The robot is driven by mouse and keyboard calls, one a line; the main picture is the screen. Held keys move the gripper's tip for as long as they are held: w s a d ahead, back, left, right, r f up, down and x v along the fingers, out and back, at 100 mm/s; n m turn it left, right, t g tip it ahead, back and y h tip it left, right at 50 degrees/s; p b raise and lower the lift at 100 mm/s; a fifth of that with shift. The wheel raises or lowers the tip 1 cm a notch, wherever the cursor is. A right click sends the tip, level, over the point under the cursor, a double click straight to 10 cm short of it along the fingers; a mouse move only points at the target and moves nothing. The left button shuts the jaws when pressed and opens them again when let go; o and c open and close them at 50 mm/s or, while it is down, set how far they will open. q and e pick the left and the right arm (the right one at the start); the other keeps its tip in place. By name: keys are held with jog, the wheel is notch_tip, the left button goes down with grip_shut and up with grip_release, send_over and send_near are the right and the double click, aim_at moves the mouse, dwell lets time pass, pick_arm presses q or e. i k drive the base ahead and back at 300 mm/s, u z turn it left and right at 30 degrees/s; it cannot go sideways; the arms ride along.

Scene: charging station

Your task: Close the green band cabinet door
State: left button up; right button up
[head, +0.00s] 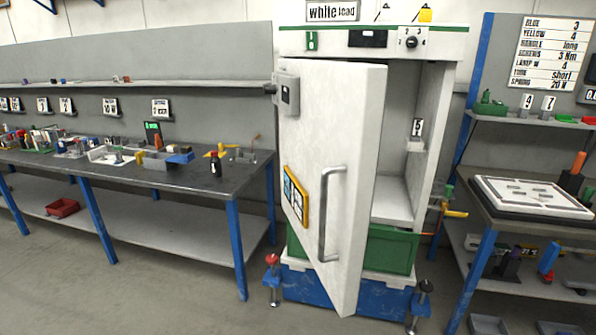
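The cabinet (425,150) stands in the middle of the head view, with a thin green band along its top panel. Its white door (345,125) is hinged at the left and stands partly open, swung out toward me. A grey vertical handle (326,215) sits on the door's outer face, and a grey latch box (287,95) is at its upper left. The opening at the right shows a white interior with a small "9"-like label (417,127). Neither of my grippers is in view.
A long workbench (215,182) with small tools stands at the left. A second bench with a white tray (530,195) is at the right. Red-topped (272,262) and dark-topped (424,288) posts flank the blue base (330,292). Grey floor (130,290) is open at the front left.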

aim_at(332, 148)
jog(key=k, duration=1.1)
jog(key=u, duration=0.9)
jog(key=i, duration=0.9)
jog(key=z, duration=0.15)
